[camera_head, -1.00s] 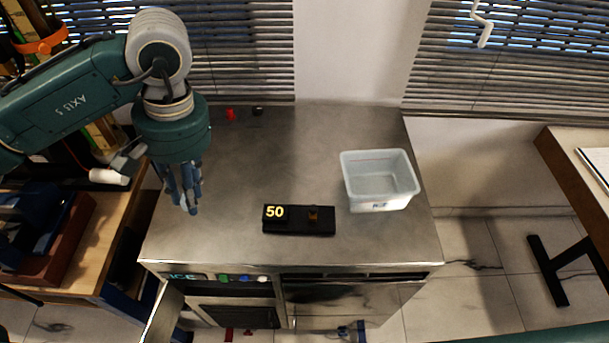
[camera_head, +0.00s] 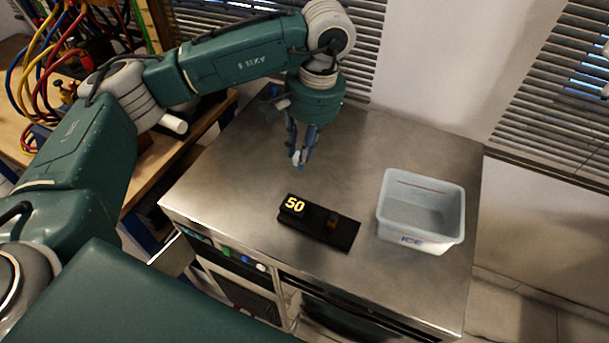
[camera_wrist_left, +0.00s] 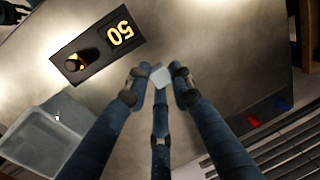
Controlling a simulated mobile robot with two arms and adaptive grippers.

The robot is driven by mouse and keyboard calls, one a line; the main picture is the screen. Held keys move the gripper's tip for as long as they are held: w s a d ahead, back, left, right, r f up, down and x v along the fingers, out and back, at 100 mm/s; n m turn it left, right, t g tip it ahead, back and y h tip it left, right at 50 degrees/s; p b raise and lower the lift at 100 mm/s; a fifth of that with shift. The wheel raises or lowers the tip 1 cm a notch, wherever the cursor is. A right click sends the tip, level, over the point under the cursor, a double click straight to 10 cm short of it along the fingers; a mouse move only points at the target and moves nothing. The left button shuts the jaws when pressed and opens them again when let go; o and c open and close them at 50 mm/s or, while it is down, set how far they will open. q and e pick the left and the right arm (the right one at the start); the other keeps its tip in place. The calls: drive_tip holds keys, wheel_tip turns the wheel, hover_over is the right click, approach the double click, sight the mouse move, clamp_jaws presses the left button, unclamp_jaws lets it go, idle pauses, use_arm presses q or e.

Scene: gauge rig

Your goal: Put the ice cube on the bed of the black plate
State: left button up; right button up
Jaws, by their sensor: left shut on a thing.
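The black plate (camera_head: 325,229) lies on the steel counter, with a yellow "50" at its left end and a small amber-and-dark piece (camera_head: 333,222) toward its right. It also shows at the upper left of the left wrist view (camera_wrist_left: 92,52). My left gripper (camera_head: 299,160) points down over the counter, behind the plate's left end. Its fingers are shut on the pale ice cube (camera_wrist_left: 160,76), which shows at the fingertips in the left wrist view. In the head view the cube is a small pale spot (camera_head: 296,158). My right gripper is not in view.
A white bin marked ICE (camera_head: 422,240) stands on the counter to the right of the plate. A red piece (camera_wrist_left: 253,122) and a blue piece (camera_wrist_left: 284,104) are near the counter's edge in the left wrist view. The counter between gripper and plate is clear.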

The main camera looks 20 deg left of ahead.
use_arm(q)
hover_over(300, 188)
drive_tip(key=f, duration=0.4)
drive_tip(key=shift+w+d+f, duration=0.1)
drive_tip(key=shift+d+f, duration=0.15)
wheel_tip(300, 188, down, 4)
drive_tip(key=shift+p, duration=0.65)
drive_tip(key=shift+f, duration=0.2)
drive_tip(key=o, duration=0.5)
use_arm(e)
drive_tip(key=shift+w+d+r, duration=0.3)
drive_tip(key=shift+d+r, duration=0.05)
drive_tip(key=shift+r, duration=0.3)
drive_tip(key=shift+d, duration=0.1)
